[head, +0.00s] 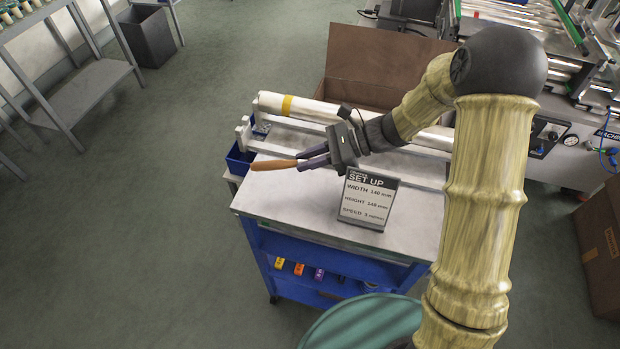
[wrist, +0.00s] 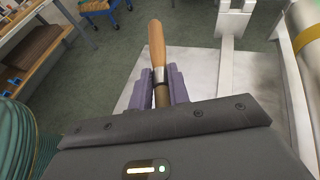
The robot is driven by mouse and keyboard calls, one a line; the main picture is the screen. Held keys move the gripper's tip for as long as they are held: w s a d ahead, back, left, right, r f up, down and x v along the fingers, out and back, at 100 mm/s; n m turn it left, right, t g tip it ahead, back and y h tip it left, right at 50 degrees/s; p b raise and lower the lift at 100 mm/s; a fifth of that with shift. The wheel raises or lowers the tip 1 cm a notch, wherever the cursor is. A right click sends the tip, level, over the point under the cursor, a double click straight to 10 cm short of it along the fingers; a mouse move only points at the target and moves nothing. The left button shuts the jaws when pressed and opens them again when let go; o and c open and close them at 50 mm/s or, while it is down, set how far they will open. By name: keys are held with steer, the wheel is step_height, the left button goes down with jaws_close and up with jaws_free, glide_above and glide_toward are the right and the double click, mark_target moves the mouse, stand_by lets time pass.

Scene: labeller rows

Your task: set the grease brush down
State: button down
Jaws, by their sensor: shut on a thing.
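The grease brush (head: 273,165) shows as an orange-brown wooden handle sticking out to the left of my gripper (head: 318,158). In the wrist view the brush handle (wrist: 157,42) points away from me, with a metal band below it. My gripper (wrist: 162,88) is shut on the brush, with its purple fingers on both sides. The brush is over the left part of the grey cart top (head: 262,200). I cannot tell whether it touches the surface. Its bristle end is hidden behind the gripper body.
A set-up sign (head: 367,198) stands on the cart top, right of my gripper. A long roller (head: 312,110) and rails lie along the back. A blue bin (head: 238,160) is at the left edge. The cart's front left top is clear. An open cardboard box (head: 375,62) stands behind.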

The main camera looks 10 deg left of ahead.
mark_target(309, 185)
steer(key=shift+f, duration=1.45)
steer(key=shift+f, duration=2.25)
steer(key=shift+f, duration=0.15)
steer(key=c, duration=1.3)
jaws_free()
steer(key=shift+c, duration=0.2)
